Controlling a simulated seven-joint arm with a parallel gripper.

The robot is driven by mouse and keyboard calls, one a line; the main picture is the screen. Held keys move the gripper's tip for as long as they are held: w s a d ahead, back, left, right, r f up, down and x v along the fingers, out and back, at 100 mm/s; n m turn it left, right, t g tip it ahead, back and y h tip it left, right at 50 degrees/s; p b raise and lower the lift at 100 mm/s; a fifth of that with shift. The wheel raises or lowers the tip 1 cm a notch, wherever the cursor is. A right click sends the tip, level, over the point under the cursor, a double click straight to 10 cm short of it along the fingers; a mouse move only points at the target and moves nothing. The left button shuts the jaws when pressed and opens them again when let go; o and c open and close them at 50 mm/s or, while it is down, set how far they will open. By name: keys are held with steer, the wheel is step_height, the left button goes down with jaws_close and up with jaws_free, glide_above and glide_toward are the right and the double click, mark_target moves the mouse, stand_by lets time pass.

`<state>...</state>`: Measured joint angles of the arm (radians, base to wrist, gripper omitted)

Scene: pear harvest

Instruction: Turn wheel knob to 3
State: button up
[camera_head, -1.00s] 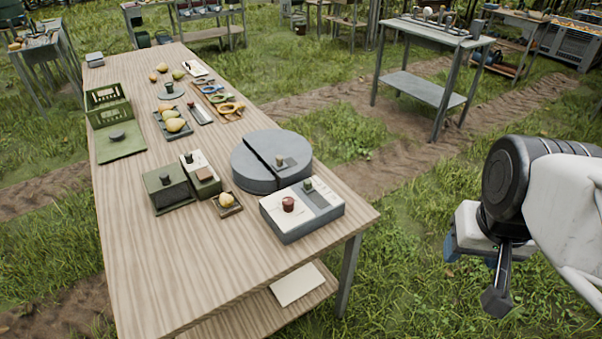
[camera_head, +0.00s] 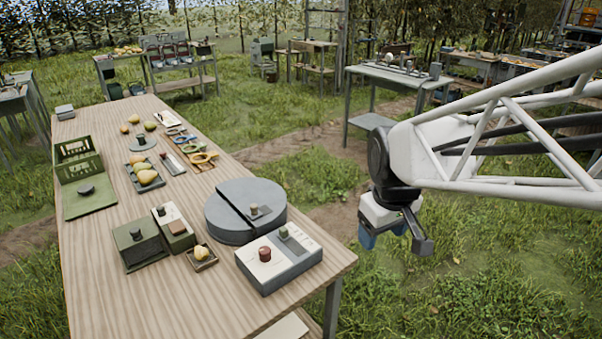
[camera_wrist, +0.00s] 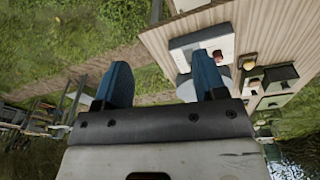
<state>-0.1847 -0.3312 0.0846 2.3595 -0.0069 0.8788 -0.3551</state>
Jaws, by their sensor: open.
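A grey-and-white control box (camera_head: 280,262) sits at the near right corner of the wooden table, with a red knob (camera_head: 265,254) and a small dark grey knob (camera_head: 283,232) on top. A round grey drum (camera_head: 243,222) with a slot across it stands just behind the box. I cannot tell which knob is the wheel knob, and no numbers are readable. My gripper (camera_head: 384,236) hangs in the air right of the table, apart from the box. In the wrist view its blue fingers (camera_wrist: 162,84) are spread and empty, and the control box (camera_wrist: 201,43) shows beyond them, upside down.
A green box (camera_head: 140,243), a small tray with a pear (camera_head: 201,252) and a green crate (camera_head: 80,165) stand on the table. The near left tabletop is bare. A metal side table (camera_head: 385,74) stands behind my arm. Grass lies below my gripper.

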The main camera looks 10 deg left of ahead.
steer(key=w+a+f+n+g, duration=0.1)
steer(key=w+a+f+n, duration=0.5)
steer(key=w+a, duration=0.5)
steer(key=n, duration=0.6)
glide_above(265, 249)
steer(key=shift+g, duration=0.4)
step_height(265, 249, down, 10)
steer(key=shift+a+f, duration=0.1)
steer(key=shift+f, duration=0.15)
steer(key=shift+f, duration=0.2)
steer(key=shift+f, duration=3.7)
steer(key=c, duration=0.9)
